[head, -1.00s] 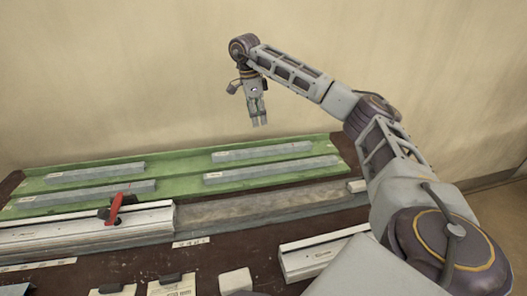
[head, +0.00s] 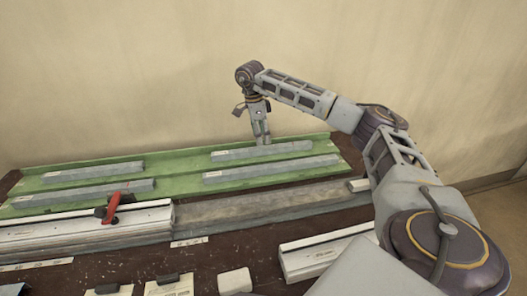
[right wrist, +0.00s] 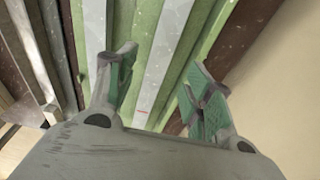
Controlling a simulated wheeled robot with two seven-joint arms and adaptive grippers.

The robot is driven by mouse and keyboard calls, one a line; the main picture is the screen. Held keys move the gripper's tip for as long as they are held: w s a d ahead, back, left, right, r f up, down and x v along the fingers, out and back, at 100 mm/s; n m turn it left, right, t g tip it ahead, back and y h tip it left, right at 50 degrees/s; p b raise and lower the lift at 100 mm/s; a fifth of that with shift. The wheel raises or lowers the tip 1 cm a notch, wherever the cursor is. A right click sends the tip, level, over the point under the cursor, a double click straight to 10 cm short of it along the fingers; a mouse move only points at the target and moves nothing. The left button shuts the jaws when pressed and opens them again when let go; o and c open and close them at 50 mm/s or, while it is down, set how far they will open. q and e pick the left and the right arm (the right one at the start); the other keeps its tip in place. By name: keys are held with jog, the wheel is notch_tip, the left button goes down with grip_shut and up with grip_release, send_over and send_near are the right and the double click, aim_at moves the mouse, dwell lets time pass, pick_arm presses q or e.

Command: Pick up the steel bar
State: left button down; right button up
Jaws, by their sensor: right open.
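Several grey steel bars lie in a green tray (head: 165,172). The back right bar (head: 290,149) is under my right gripper (head: 262,139), whose fingertips are at or just above it; I cannot tell whether they touch. In the right wrist view, my right gripper (right wrist: 165,74) is open, with a pale bar (right wrist: 158,70) lying lengthwise between its fingers. The front right bar (head: 270,170) lies apart, nearer to me. Two more bars, the back left (head: 95,172) and front left (head: 85,193), rest in the tray. My left gripper is not in view.
In front of the tray are a pale rail (head: 60,237) with a red handle (head: 111,208) and a grey slab (head: 270,203). A white block (head: 235,281) and another pale rail (head: 310,257) are nearer. A bare wall (head: 120,70) stands behind.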

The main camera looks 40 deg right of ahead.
aim_at(264, 148)
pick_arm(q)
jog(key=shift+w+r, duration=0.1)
pick_arm(e)
jog(key=shift+f, duration=0.25)
jog(key=f, duration=0.3)
jog(key=shift+s+d+f+b, duration=0.2)
jog(key=shift+f+b, duration=0.1)
jog(key=shift+b, duration=0.05)
jog(key=shift+d+f, duration=0.1)
jog(key=shift+f, duration=0.4)
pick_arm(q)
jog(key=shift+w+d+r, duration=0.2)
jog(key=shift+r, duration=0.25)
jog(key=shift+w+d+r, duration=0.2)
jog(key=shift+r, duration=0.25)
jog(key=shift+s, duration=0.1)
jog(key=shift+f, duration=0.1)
pick_arm(e)
jog(key=shift+c, duration=0.3)
jog(key=shift+r, duration=0.1)
grip_shut()
